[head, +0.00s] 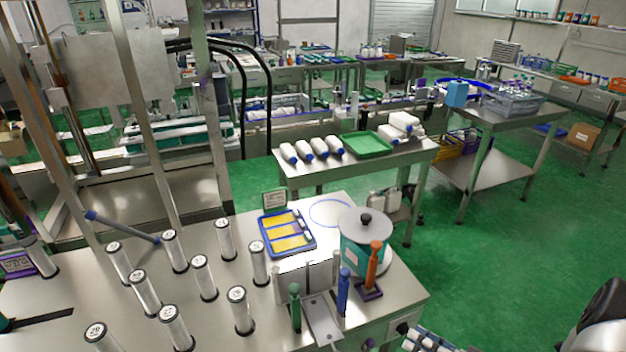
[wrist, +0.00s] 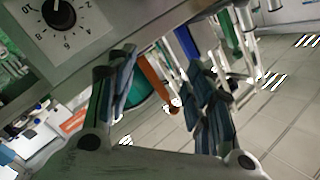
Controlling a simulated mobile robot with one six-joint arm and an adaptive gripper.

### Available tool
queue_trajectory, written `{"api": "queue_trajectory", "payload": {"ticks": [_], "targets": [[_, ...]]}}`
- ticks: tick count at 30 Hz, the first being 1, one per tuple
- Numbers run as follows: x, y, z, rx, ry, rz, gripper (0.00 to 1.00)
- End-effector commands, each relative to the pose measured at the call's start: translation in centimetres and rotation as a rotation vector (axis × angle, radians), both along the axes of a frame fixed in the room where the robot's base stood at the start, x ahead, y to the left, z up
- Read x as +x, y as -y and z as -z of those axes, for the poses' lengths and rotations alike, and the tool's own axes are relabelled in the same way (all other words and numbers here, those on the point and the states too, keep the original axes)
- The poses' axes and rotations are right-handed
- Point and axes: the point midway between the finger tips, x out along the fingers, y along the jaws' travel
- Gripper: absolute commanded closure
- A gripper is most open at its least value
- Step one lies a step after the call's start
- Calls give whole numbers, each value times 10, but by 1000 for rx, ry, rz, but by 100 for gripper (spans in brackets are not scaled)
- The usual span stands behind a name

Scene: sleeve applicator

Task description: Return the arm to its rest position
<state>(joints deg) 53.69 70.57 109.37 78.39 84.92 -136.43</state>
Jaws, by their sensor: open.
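My gripper (wrist: 160,66) shows in the wrist view with its two dark, blue-padded fingers spread apart and nothing held between them. An orange-handled tool (wrist: 158,80) shows in the background through the gap. A grey panel with a black dial (wrist: 58,14) is close by at the upper left of that view. In the head view, a grey and black rounded part of my arm (head: 600,318) shows at the lower right corner, apart from the steel worktable (head: 400,292). My gripper is not visible in the head view.
The worktable carries several numbered white cylinders (head: 205,278), a blue tray with yellow inserts (head: 287,235), a lidded teal pot (head: 364,240), and upright green, blue and orange-handled tools (head: 374,262). Green floor (head: 500,270) is clear to the right. A second bench (head: 355,170) stands behind.

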Motion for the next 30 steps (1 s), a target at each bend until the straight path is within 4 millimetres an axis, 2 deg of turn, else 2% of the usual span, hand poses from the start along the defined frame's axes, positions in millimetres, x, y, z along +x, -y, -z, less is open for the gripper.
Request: {"api": "queue_trajectory", "payload": {"ticks": [1, 6, 11, 15, 22, 30], "targets": [[3, -14, -24, -13, -41, -83, 52], [-8, -61, -86, -69, -244, -313, 52], [-33, -99, -134, -193, -447, -456, 52], [-62, -124, -167, -348, -608, -507, 52], [-112, -145, -209, -644, -796, -434, 52], [-158, -142, -248, -929, -827, -136, 52]]}}
